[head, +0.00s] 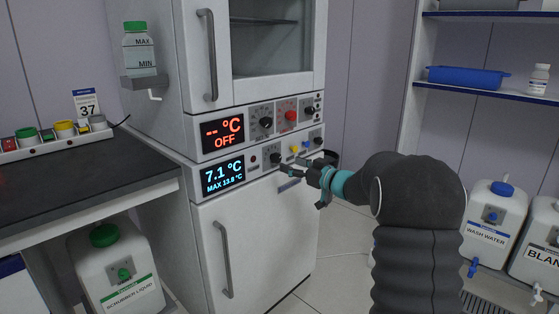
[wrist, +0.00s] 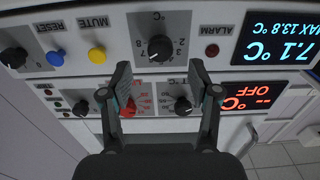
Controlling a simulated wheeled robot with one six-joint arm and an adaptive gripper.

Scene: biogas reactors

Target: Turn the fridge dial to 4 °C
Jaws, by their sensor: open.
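The fridge display (head: 222,176) glows blue and reads 7.1 °C, MAX 13.8 °C; it shows upside down in the wrist view (wrist: 280,40). The fridge dial is a black knob (wrist: 160,47) with numbers and a °C mark around it; it also shows in the head view (head: 275,158). I cannot tell which number its pointer meets. My gripper (wrist: 160,70) is open and empty, with its fingers spread to either side below the dial in the wrist view. In the head view my gripper (head: 287,171) is close in front of the lower panel, just right of the dial.
A yellow mute button (wrist: 97,55), a blue reset button (wrist: 55,58) and another black knob (wrist: 14,57) share this panel. The panel above has a display (head: 222,133) reading OFF and a red knob (head: 291,115). A bench (head: 70,170) stands left.

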